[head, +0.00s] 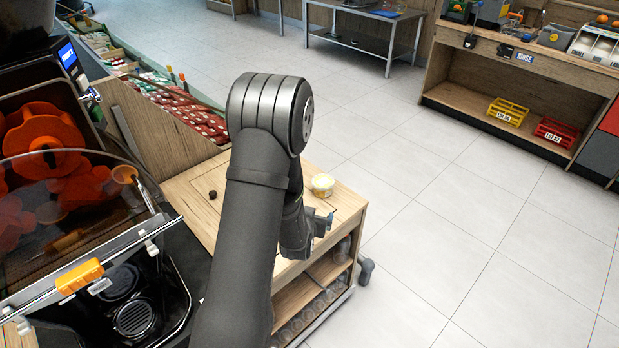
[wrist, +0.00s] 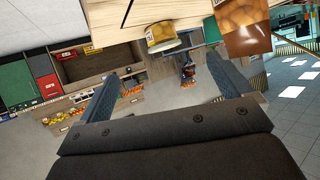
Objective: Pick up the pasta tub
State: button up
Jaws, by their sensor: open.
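The pasta tub (head: 322,187) is a small round tub with a pale yellow top. It stands on the wooden cart top (head: 205,212), just right of my arm. In the wrist view the tub (wrist: 161,37) shows a yellow band and a brown patterned side, at the top of the picture. My gripper (head: 322,222) is at the cart's right edge, on the near side of the tub. In the wrist view my gripper (wrist: 163,70) is open with nothing between its fingers. The tub is beyond the fingertips, apart from them.
A brown patterned packet (wrist: 240,30) is right of the tub in the wrist view; my arm may hide it in the head view. A small dark round object (head: 212,194) lies on the cart. The juicer (head: 80,200) stands left. The floor to the right is clear.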

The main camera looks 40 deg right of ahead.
jog(key=w+d, duration=0.1)
jog(key=d, duration=0.1)
jog(key=w+d+f+m+g+y, duration=0.1)
jog(key=w+d, duration=0.1)
jog(key=w+d+y, duration=0.1)
jog(key=w+d, duration=0.1)
jog(key=shift+d+f+m+g, duration=0.3)
jog(key=shift+d+f+m, duration=0.05)
jog(key=shift+m, duration=0.05)
jog(key=w+d+r+m+g+y, duration=0.2)
jog(key=w+d+y, duration=0.15)
jog(key=d, duration=0.25)
jog(key=m+g+y, duration=0.3)
jog(key=m+g, duration=0.1)
jog(key=m, duration=0.1)
send_near(323, 181)
jog(key=f, duration=0.4)
jog(key=shift+d+f, duration=0.25)
jog(key=shift+d, duration=0.05)
jog(key=shift+s+d+f, duration=0.1)
jog(key=shift+d+f, duration=0.05)
jog(key=shift+f, duration=0.8)
jog(key=shift+d+f, duration=0.2)
jog(key=shift+f, duration=0.7)
jog(key=shift+s+d+f, duration=0.1)
jog(key=shift+d+f, duration=0.05)
jog(key=shift+f, duration=0.8)
jog(key=c, duration=0.9)
